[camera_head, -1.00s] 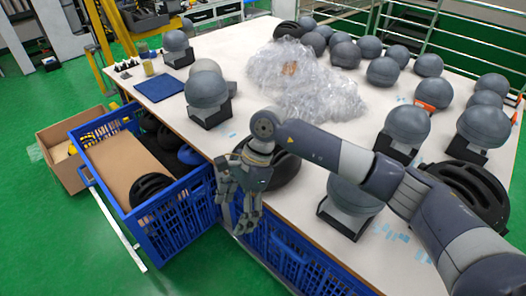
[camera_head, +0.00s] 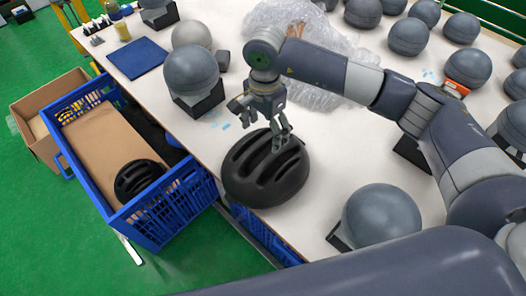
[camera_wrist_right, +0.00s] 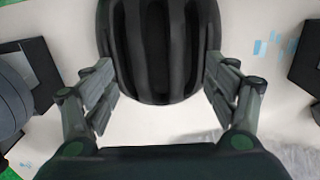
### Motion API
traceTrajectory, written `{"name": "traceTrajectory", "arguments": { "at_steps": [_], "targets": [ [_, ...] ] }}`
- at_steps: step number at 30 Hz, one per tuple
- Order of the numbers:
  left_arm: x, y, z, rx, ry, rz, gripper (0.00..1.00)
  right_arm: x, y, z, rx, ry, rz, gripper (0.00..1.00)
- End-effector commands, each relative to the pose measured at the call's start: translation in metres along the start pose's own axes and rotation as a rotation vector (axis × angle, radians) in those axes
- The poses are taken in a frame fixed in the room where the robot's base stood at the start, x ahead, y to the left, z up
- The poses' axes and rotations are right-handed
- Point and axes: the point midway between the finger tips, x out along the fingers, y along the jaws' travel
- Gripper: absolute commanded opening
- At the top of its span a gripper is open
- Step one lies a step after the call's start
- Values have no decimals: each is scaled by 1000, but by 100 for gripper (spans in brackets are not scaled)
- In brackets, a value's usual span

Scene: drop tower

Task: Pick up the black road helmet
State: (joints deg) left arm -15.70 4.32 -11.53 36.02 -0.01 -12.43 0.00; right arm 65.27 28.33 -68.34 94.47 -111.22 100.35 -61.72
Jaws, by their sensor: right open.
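A black vented helmet (camera_head: 262,185) sits on the near edge of the white table, domed side up. My right gripper (camera_head: 258,122) is above the far side of this helmet, with its fingers pointing down and spread apart. In the right wrist view the helmet (camera_wrist_right: 158,45) fills the top middle, between the two open fingers (camera_wrist_right: 160,88). The fingers stand on either side of its end; I cannot tell if they touch it. My left gripper is not in view.
Another black helmet (camera_head: 140,180) lies in the blue crate (camera_head: 165,228) beside the table. Grey balls on black stands flank the helmet, one grey ball (camera_head: 380,213) to its right. Clear plastic wrap (camera_head: 335,100) lies behind my right arm.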

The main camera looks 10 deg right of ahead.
Motion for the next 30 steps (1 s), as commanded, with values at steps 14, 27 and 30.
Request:
{"name": "traceTrajectory", "arguments": {
  "at_steps": [14,27,30],
  "targets": [
    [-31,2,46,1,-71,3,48,51,-1,2,2,-3,5,79],
    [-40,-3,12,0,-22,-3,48,88,-3,1,0,-1,-1,79],
    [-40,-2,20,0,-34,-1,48,88,-3,1,0,-1,-1,72]
  ]
}}
